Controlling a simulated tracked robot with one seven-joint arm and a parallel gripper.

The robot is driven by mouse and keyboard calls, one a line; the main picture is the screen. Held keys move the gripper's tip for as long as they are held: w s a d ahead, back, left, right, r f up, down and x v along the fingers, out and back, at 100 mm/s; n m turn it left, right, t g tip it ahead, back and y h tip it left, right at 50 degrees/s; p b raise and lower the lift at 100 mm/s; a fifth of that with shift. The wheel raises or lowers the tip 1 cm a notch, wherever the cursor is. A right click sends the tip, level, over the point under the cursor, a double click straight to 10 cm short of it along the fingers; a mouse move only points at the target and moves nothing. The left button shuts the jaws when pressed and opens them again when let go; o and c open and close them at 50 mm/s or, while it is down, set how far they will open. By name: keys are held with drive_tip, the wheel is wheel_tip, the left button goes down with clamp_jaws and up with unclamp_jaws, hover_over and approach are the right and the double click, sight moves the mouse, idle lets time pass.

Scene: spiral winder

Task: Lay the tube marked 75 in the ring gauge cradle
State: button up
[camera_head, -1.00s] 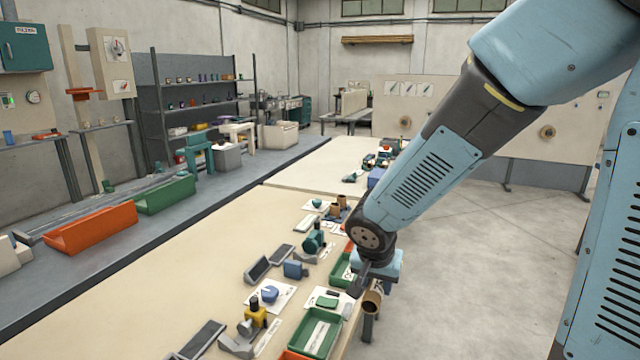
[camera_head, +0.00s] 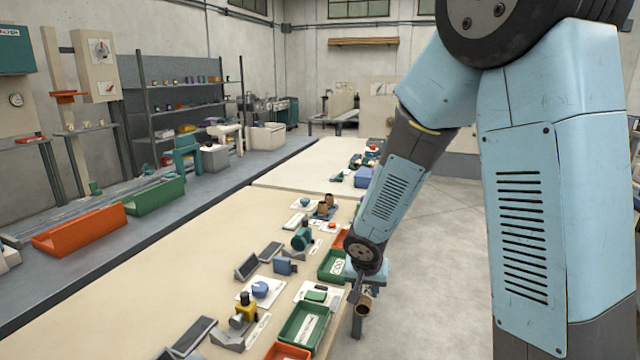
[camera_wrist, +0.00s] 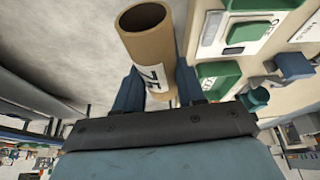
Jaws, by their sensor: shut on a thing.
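The brown cardboard tube (camera_head: 364,306) with an open end is held by my gripper (camera_head: 358,295), beside the front right edge of the table. In the wrist view the tube (camera_wrist: 157,40) stands between the blue fingers of my gripper (camera_wrist: 158,88), and its white label reads 75. The fingers are shut on its sides. Dark grey angled holders (camera_head: 247,266) and a yellow device on a grey base (camera_head: 243,308) stand on the table to the left. I cannot tell which of these is the ring gauge cradle.
Green trays (camera_head: 304,326) and an orange tray (camera_head: 288,352) lie along the table's near right edge. Blue and green blocks (camera_head: 286,267) stand among the holders. The left part of the table (camera_head: 140,275) is bare. Open floor lies to the right.

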drive_tip(key=w+d+f+n, duration=0.1)
drive_tip(key=w+d+f, duration=0.4)
drive_tip(key=f, duration=0.3)
drive_tip(key=w+d+f+n+y, duration=0.1)
drive_tip(key=w+d+f, duration=0.5)
drive_tip(key=f, duration=0.3)
drive_tip(key=shift+d+f+n, duration=0.25)
drive_tip(key=shift+d+n, duration=0.05)
drive_tip(key=shift+d, duration=0.5)
drive_tip(key=shift+a, duration=0.1)
